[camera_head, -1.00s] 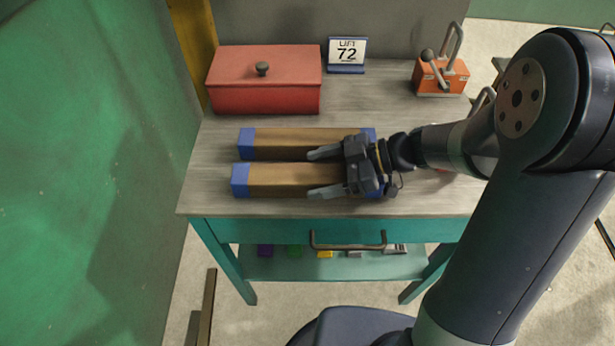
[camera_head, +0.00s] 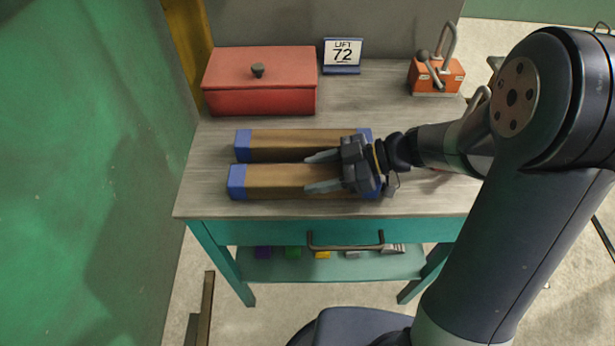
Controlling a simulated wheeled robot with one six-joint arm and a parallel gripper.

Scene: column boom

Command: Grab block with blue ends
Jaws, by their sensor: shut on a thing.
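Two long brown blocks with blue ends lie side by side on the grey tabletop (camera_head: 420,205), running left to right. My gripper (camera_head: 312,173) is at the right part of the near block (camera_head: 268,178) and is shut on it. One finger is in the gap between the two blocks and the other is along the near block's front side. The near block looks to be resting on the table. The far block (camera_head: 285,140) lies just behind it. My gripper hides much of the near block's right end.
A red lidded box (camera_head: 262,82) stands behind the blocks. A sign reading "LIFT 72" (camera_head: 342,56) and an orange box with a lever (camera_head: 435,75) stand at the back. A drawer handle (camera_head: 345,246) sticks out in front. The table left of the blocks is clear.

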